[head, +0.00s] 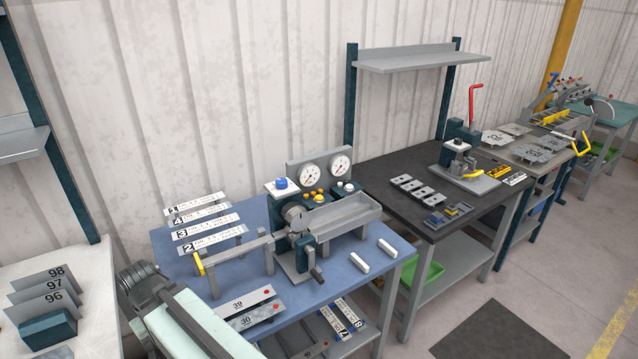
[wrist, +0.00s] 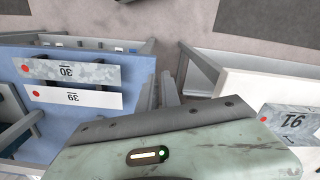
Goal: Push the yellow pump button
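The yellow pump button (head: 319,198) is a small round button on the bender's panel, below two dial gauges, on the blue table in the head view. A blue button (head: 281,183) is to its left and a white one (head: 349,186) to its right. My pale green and grey arm is at the lower left of the head view, well apart from the button. In the wrist view, my pale green housing fills the bottom, with two grey prongs beyond its edge. I cannot tell whether these are my gripper's fingers. The yellow button does not show there.
The bender's long arm with a yellow end (head: 199,264) and a crank (head: 315,270) stick out toward the front. Numbered strips 39 and 30 (wrist: 72,72) lie on the blue table. A white table (head: 90,310) with numbered plates stands at left.

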